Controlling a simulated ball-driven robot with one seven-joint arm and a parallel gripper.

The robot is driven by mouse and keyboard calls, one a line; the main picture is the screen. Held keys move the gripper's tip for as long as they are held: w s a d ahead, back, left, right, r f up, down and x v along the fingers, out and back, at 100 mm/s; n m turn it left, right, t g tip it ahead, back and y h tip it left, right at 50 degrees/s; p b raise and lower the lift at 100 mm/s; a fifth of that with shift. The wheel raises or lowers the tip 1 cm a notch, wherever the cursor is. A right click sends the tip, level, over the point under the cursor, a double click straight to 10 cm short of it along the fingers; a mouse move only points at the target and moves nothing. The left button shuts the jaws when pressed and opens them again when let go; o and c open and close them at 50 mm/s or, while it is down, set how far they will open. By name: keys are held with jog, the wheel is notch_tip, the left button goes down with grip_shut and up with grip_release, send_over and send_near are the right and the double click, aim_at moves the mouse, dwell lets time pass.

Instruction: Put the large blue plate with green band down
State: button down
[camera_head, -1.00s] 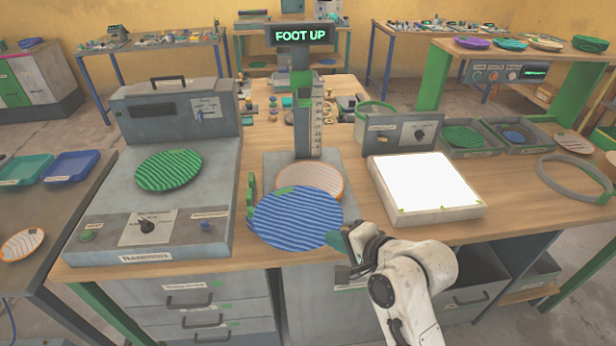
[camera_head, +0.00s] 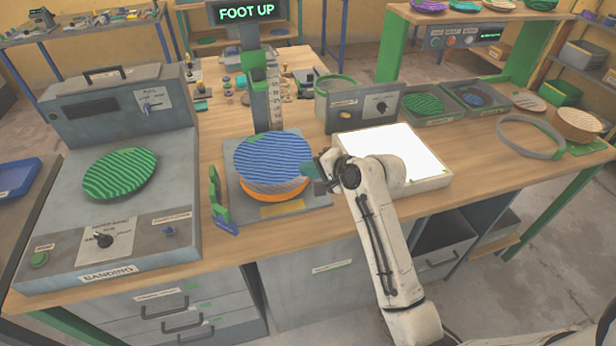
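The large blue plate (camera_head: 272,156) with wavy lighter lines lies level over the press base (camera_head: 318,198), below the sign reading FOOT UP. A green patch shows at its right rim. An orange-edged plate (camera_head: 280,196) shows directly beneath it; I cannot tell whether the two touch. My gripper (camera_head: 314,172) reaches in from the right and appears shut on the blue plate's right rim; the fingertips are small and partly hidden against the plate.
The banding machine (camera_head: 152,232) with a green plate (camera_head: 120,173) stands left. A green upright piece (camera_head: 220,200) stands at the base's left edge. The press column (camera_head: 258,88) rises behind. A bright white panel (camera_head: 415,150) lies right.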

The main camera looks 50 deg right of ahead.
jog(key=f, duration=0.1)
jog(key=w+d, duration=0.1)
jog(key=f, duration=0.1)
jog(key=shift+w+d+f, duration=0.25)
jog(key=shift+d+f, duration=0.05)
jog(key=shift+f, duration=0.05)
jog(key=shift+f+p, duration=0.4)
jog(key=shift+f, duration=1.2)
jog(key=shift+f, duration=0.15)
jog(key=c, duration=1.4)
grip_release()
jog(key=shift+o, duration=0.2)
